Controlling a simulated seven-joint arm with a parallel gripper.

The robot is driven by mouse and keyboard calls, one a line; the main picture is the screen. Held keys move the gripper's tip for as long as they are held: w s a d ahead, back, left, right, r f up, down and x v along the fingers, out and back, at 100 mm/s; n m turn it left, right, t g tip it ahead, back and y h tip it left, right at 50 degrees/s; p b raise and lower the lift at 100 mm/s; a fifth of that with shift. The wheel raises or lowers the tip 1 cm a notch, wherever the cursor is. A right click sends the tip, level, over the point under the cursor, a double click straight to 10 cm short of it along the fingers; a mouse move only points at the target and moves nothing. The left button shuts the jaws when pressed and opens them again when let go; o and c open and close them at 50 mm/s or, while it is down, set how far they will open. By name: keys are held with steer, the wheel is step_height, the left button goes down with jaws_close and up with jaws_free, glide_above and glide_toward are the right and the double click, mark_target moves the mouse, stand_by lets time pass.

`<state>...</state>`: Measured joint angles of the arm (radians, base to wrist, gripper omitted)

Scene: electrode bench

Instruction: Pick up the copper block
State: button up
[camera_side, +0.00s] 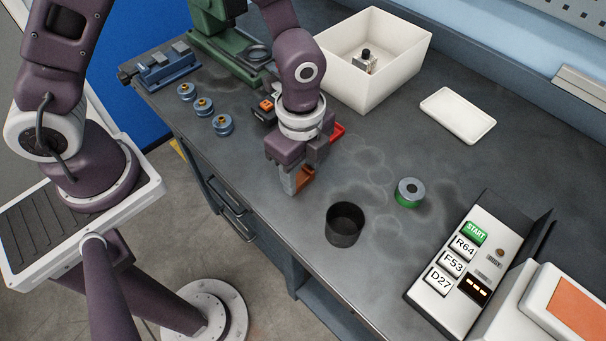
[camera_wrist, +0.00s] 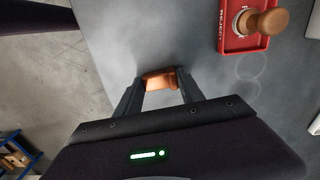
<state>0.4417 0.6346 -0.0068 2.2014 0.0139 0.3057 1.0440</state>
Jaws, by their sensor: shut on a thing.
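The copper block (camera_wrist: 159,80) is between the two fingers of my gripper (camera_wrist: 160,86) in the wrist view, and the fingers are shut on it. In the side view the block (camera_side: 304,178) shows as a brown-orange face between the fingertips of my gripper (camera_side: 298,184), near the bench's front edge. The fingers hide part of it. I cannot tell whether the block touches the bench top or is just above it.
A red tray (camera_wrist: 223,40) with a wooden-handled stamp (camera_wrist: 264,22) lies close by. A dark cup (camera_side: 345,226) and a green-grey ring (camera_side: 409,192) stand to the right. A white bin (camera_side: 400,75), a button panel (camera_side: 450,262) and a green machine (camera_side: 222,40) also stand on the bench.

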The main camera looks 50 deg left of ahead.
jaws_close()
steer(key=shift+r, duration=0.1)
